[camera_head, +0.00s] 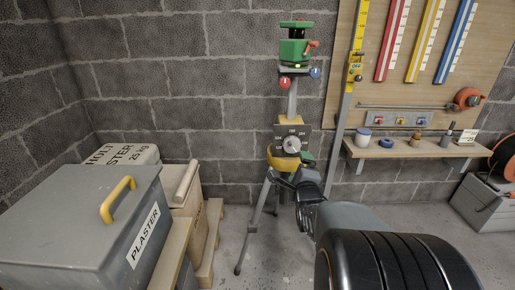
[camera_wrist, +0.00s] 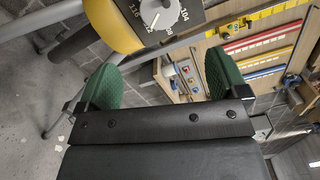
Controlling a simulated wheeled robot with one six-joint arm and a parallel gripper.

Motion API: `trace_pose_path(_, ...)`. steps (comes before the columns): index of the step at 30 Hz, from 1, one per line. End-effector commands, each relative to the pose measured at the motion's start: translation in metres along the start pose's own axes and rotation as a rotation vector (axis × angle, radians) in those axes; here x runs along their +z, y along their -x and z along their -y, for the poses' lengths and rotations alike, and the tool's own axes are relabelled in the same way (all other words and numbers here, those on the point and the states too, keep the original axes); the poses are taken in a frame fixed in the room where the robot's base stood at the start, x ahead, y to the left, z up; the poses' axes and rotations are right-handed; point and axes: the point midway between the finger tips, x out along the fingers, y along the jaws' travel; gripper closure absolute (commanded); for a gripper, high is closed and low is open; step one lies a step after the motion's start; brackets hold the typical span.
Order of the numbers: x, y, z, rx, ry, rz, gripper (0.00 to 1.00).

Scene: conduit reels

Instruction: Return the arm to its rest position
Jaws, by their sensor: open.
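My gripper (camera_wrist: 163,82) is open in the wrist view, with two green pads set wide apart and nothing between them. In the head view my gripper (camera_head: 301,170) is small and partly hidden by my own arm, which reaches forward from the lower right. It is close to a tripod instrument (camera_head: 295,48) with a green head, standing against the wall. The instrument's dial plate (camera_head: 292,141) and yellow part (camera_head: 282,160) show just above my gripper. In the wrist view the dial plate (camera_wrist: 160,14) and yellow part (camera_wrist: 110,27) lie beyond the pads. I cannot tell whether they touch.
A grey plaster bin (camera_head: 75,215) with a yellow handle stands left, beside a wooden pallet (camera_head: 211,240). A shelf (camera_head: 410,149) with small jars runs along the right wall, below a board (camera_head: 399,90) with coloured rulers. An orange reel (camera_head: 505,158) is at far right.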

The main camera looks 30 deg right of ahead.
Motion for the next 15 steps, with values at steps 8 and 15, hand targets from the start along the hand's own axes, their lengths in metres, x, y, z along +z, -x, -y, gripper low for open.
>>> trace_pose_path(8, 0.012, 0.001, 0.014, 0.043, 0.065, 0.002, 0.08)
trace_pose_path(15, 0.07, 0.018, 0.067, 0.308, 0.474, 0.067, 0.08)
